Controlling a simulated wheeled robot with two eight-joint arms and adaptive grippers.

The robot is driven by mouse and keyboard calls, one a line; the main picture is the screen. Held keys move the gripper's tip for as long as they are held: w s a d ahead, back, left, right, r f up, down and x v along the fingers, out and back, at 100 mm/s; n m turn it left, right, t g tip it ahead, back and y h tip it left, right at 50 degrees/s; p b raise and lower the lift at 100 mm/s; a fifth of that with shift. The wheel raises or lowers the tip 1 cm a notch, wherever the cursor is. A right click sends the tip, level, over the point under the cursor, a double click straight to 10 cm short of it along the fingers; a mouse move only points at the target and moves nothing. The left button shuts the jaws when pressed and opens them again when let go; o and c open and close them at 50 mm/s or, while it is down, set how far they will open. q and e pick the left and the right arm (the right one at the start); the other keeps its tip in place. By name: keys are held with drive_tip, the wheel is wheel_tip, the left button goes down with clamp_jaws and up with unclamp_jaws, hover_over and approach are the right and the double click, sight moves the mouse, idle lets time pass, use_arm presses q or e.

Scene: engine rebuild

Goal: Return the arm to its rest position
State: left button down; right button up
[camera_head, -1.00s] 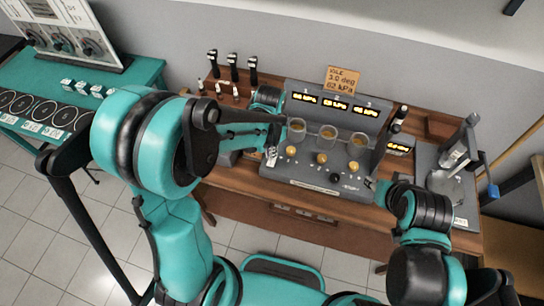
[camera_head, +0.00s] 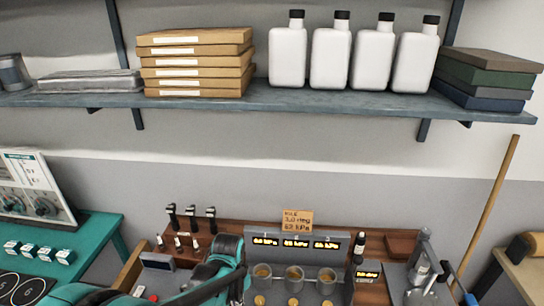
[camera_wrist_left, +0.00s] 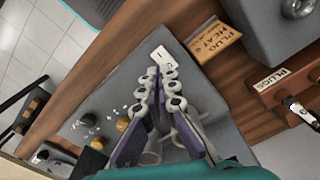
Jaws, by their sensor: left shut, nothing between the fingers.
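My left arm (camera_head: 215,272) comes in from the bottom left of the head view and reaches beside the bench console. My left gripper (camera_wrist_left: 160,76) shows in the left wrist view with its fingers together and nothing between them. It is over a grey plate (camera_wrist_left: 110,92) on the wooden bench; whether it touches the plate cannot be told. My right arm and gripper are out of both current views.
A shelf (camera_head: 200,101) with boxes and white bottles spans the wall above. The wrist view shows a plug rack (camera_wrist_left: 282,88) and a tan sign (camera_wrist_left: 213,41).

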use_arm(q)
drive_tip(key=s+a+f+n+t+b, duration=0.1)
drive_tip(key=s+a+n+t+b, duration=0.3)
drive_tip(key=s+b, duration=0.6)
drive_tip(key=n+t+b, duration=0.2)
drive_tip(key=t+b, duration=0.1)
drive_tip(key=b, duration=0.1)
drive_tip(key=shift+s+a+f, duration=0.15)
drive_tip(key=shift+a+f, duration=0.05)
drive_tip(key=shift+a, duration=0.15)
